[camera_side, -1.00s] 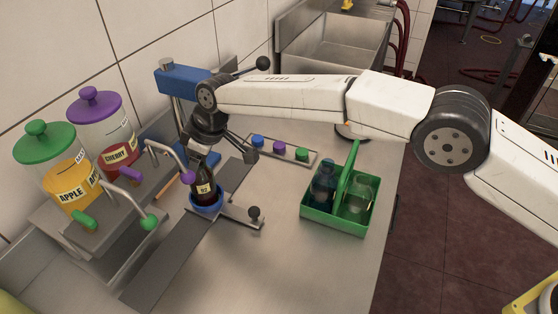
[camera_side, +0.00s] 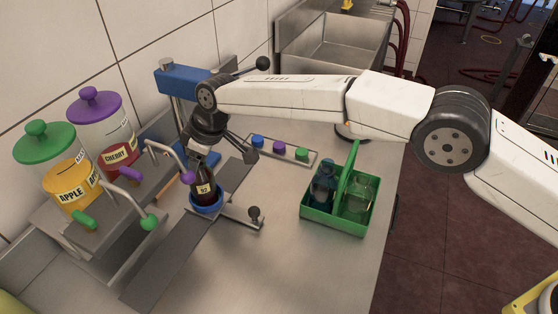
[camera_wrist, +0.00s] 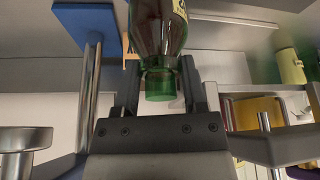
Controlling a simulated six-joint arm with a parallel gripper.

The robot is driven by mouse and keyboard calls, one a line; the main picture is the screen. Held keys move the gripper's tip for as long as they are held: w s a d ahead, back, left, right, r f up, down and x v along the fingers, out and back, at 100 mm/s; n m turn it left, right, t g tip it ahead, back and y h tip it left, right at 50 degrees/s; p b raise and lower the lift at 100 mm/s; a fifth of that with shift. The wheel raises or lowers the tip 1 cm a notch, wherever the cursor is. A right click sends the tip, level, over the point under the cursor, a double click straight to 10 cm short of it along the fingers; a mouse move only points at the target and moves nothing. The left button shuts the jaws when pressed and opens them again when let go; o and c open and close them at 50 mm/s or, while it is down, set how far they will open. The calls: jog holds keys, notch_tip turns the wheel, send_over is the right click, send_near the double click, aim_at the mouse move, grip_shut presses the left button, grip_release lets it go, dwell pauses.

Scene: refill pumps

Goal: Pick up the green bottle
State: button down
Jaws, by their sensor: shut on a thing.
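The green bottle (camera_side: 203,188) holds dark red contents and has a pale numbered label. In the side view it stands upright in a blue cup (camera_side: 207,210) on the grey rail. In the wrist view the bottle (camera_wrist: 160,35) shows from close up, with a green glass end between the fingers. My gripper (camera_side: 207,158) reaches the bottle's neck from above and behind. In the wrist view my gripper (camera_wrist: 160,82) is shut on that green neck.
Dispensers marked apple (camera_side: 68,190) and cherry (camera_side: 116,156) stand at left, their taps close to the bottle. A blue press head (camera_side: 180,80) stands behind. A green carrier (camera_side: 333,219) with bottles is at right. A cap strip (camera_side: 280,149) lies behind; the front counter is clear.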

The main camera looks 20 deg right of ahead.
jog(key=shift+s+f, duration=0.1)
jog(key=shift+f, duration=0.15)
jog(key=shift+r, duration=1.5)
jog(key=shift+s+v, duration=0.2)
jog(key=shift+v, duration=1)
jog(key=s+d+r, duration=0.7)
jog(key=s+r, duration=0.1)
jog(key=s, duration=0.2)
jog(key=shift+s, duration=0.15)
jog(key=shift+r, duration=0.1)
jog(key=shift+r, duration=0.1)
